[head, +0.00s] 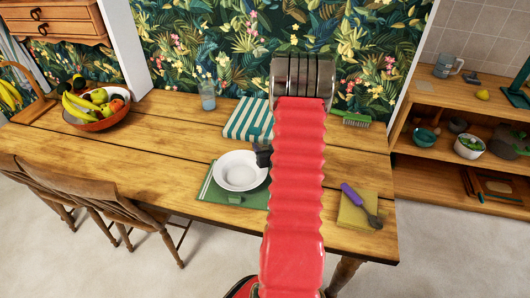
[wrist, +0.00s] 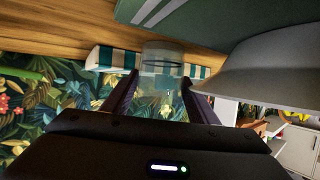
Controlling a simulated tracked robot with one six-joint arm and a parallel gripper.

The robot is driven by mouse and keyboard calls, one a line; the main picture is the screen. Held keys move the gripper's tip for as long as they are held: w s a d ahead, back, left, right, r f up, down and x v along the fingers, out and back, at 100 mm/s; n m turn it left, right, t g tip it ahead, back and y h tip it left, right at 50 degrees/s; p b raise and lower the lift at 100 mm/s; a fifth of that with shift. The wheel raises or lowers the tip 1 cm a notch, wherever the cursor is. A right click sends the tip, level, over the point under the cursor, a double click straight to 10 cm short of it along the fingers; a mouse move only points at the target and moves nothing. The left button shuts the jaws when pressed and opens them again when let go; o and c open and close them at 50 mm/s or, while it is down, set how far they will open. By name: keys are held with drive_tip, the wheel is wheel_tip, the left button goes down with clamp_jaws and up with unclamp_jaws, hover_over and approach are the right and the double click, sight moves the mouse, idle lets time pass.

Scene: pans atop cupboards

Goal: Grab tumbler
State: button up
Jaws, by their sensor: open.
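A clear glass tumbler (wrist: 163,58) shows in the wrist view, in front of the striped cloth. It sits between the two dark fingers of my gripper (wrist: 161,78), which are open with a finger on each side. I cannot tell whether either finger touches the glass. In the head view my red arm covers this tumbler, and only a dark bit of my gripper (head: 264,158) shows beside the white plate.
The white plate (head: 240,171) on a green mat lies close to my gripper. A teal-striped cloth (head: 246,119) lies behind. Another glass (head: 207,95) with thin items stands at the back, near a fruit bowl (head: 92,118). A purple-handled tool (head: 354,197) lies right.

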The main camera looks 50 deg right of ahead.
idle(0.3)
drive_tip(key=c, duration=0.7)
drive_tip(key=shift+r, duration=0.1)
drive_tip(key=shift+c, duration=0.2)
wheel_tip(320, 180, up, 10)
idle(0.4)
idle(0.5)
